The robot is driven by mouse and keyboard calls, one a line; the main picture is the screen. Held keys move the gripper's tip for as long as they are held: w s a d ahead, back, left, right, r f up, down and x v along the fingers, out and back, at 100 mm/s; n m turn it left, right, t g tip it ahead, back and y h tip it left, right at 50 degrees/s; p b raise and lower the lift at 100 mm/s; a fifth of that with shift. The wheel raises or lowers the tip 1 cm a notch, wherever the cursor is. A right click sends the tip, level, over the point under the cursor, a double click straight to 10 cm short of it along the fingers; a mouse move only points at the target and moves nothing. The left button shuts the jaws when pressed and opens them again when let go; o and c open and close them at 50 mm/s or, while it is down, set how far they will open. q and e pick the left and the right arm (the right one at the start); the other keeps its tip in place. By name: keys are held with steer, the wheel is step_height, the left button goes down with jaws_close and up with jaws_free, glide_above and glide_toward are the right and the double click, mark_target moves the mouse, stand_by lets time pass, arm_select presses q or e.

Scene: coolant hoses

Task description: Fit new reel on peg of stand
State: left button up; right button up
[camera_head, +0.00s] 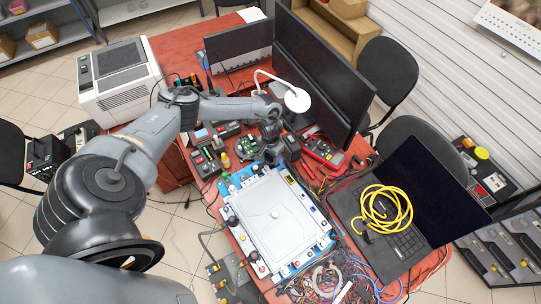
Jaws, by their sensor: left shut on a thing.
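My left arm comes in from the left and reaches over the red workbench (172,158). My left gripper (284,152) is at its far end, small and dark, above the back edge of the white-topped panel unit. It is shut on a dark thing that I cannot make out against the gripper. I cannot pick out a reel or a stand with a peg for certain. My right gripper is not in view.
A white-topped panel unit (277,215) fills the middle of the bench. A laptop (408,240) with a coiled yellow cable (383,209) lies to the right. Monitors (318,75), a white lamp (298,99) and a red multimeter (323,152) stand close behind. Tangled wires (330,280) cover the front.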

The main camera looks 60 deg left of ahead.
arm_select(q)
steer(key=shift+f, duration=0.2)
steer(key=shift+f+b, duration=0.5)
steer(key=shift+f, duration=0.25)
steer(key=shift+f+p, duration=0.1)
steer(key=shift+p, duration=0.2)
stand_by(0.5)
steer(key=o, duration=1.5)
